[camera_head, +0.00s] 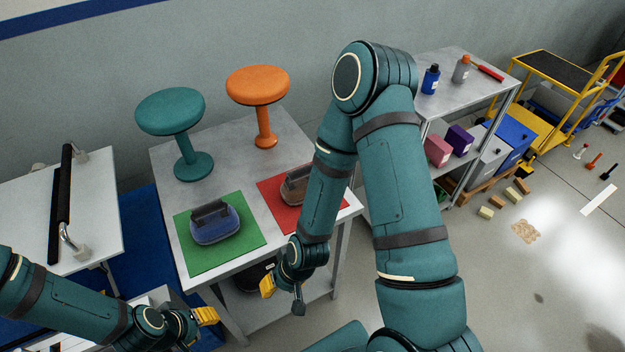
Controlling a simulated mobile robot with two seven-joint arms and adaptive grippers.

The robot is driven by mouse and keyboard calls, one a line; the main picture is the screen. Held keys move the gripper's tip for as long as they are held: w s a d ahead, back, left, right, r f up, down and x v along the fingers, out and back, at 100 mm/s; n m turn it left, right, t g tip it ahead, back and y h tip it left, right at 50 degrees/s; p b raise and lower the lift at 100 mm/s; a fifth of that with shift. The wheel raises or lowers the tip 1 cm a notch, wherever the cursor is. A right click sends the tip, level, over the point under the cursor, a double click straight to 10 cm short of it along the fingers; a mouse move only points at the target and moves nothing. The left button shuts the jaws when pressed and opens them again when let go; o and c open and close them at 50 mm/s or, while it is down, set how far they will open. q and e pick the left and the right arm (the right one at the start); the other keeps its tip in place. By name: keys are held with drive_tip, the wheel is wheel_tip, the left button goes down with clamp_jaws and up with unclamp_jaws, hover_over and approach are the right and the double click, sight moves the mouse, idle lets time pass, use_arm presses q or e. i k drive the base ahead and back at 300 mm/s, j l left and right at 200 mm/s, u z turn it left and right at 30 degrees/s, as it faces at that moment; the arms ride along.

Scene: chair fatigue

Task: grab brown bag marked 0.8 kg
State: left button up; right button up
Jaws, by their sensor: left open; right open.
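The brown bag (292,189) lies on the red mat (275,212) on the grey table, partly hidden behind my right arm. Any weight marking on it is too small to read. A blue bag (216,226) with a dark handle lies on the green mat (246,250) to its left. My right gripper (283,293) is open and empty in front of the table's front edge, below and apart from the brown bag. My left gripper (207,316) is open and empty at the lower left, in front of the table and apart from both bags.
A teal stool (171,112) and an orange stool (258,87) stand at the table's back. A white table with a black bar (61,204) is at left. A shelf (443,110) with bottles and boxes, and a yellow cart (545,75), stand at right. Small blocks lie on the floor.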

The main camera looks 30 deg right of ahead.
sight(301, 182)
drive_tip(key=l, duration=1.95)
drive_tip(key=u, duration=0.05)
